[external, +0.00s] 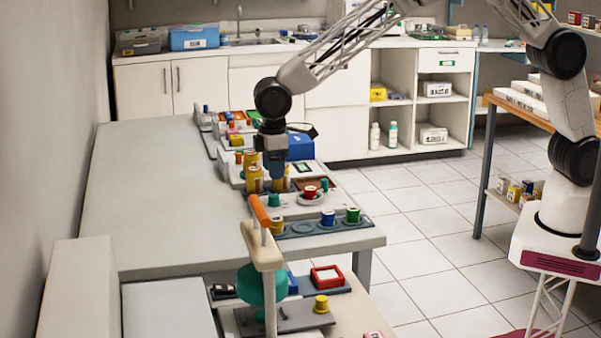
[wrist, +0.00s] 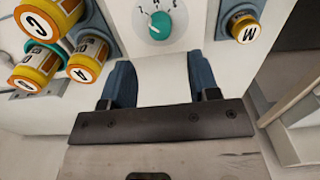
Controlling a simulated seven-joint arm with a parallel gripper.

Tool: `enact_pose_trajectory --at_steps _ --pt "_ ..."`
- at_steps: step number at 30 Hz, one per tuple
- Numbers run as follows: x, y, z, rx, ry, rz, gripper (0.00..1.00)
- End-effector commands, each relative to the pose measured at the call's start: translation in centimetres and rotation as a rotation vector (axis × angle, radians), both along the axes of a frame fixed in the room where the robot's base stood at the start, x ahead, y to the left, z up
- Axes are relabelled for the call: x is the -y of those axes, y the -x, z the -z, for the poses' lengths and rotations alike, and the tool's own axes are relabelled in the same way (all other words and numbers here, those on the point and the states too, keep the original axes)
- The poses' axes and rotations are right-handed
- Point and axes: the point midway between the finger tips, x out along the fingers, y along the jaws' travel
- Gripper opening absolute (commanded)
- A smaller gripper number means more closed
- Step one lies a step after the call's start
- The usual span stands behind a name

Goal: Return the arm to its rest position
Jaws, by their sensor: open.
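My gripper (external: 277,184) points down over the right part of the long grey table, among yellow cylinders (external: 254,180). My arm reaches over from its base at the right of the external view. In the wrist view my gripper (wrist: 160,84) shows two blue fingers spread apart with only a pale surface between them, so it holds nothing. Yellow-ringed cylinders with letter caps (wrist: 83,68) stand to the left of the fingers. A teal dial (wrist: 157,24) lies beyond them. I cannot tell the exact gap between my gripper and the cylinders.
An orange-handled stand (external: 262,245) rises in front. A blue box (external: 300,146) sits behind my gripper. Open tiled floor (external: 430,230) lies to the right.

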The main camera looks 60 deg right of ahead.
Motion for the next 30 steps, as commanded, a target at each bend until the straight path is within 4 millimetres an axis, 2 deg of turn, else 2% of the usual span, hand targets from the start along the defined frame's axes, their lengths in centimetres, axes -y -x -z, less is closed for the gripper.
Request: enact_pose_trajectory --at_steps 5,11,20,30 --pt "0.4 0.0 -0.4 0.001 -0.001 0.005 0.55" --pt "2.9 0.2 -2.4 0.008 -0.006 0.031 0.55" --pt "10.6 1.6 -8.1 0.029 -0.019 0.117 0.55" --pt "20.2 5.1 -14.2 0.056 -0.033 0.226 0.55"
